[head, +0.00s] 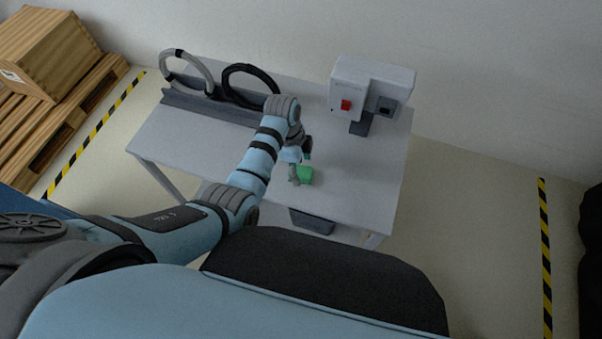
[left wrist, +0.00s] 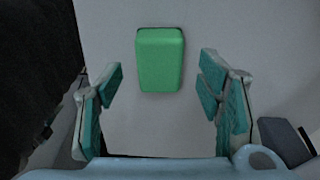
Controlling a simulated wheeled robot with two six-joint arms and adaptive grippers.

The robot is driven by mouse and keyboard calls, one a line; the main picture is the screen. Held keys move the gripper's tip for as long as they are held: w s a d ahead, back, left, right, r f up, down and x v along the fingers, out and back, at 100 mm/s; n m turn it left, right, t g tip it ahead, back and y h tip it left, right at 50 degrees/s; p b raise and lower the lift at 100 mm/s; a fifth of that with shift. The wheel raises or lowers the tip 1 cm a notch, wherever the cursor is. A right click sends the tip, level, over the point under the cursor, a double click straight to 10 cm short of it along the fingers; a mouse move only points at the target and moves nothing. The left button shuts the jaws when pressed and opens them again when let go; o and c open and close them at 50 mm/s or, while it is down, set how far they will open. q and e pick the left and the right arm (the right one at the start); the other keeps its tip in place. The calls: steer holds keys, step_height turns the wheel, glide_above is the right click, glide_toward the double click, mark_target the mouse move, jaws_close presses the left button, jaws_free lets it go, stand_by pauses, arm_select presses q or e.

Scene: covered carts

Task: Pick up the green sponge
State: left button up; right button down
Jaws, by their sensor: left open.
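The green sponge (head: 305,174) lies on the grey table (head: 362,178) near its front edge. In the left wrist view the sponge (left wrist: 160,58) is a green block just beyond the fingertips, about midway between them. My left gripper (head: 299,168) is above the table beside the sponge and partly in front of it in the head view. In the left wrist view the left gripper (left wrist: 162,92) has its teal-padded fingers wide apart with nothing between them. My right gripper is not in view.
A white machine with a red switch (head: 368,88) stands at the table's back right. Hose loops (head: 250,86) stand at the back left in a dark rail (head: 208,106). A dark bin (head: 312,221) hangs below the front edge. The table's right side is clear.

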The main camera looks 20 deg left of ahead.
mark_target(300, 171)
arm_select(q)
step_height(300, 171, down, 2)
steer(key=shift+d+f+b, duration=0.15)
steer(key=shift+f+b, duration=0.1)
steer(key=shift+b, duration=0.05)
steer(key=c, duration=0.9)
steer(key=shift+r, duration=0.1)
steer(key=shift+c, duration=0.2)
step_height(300, 171, up, 10)
steer(key=p, duration=0.2)
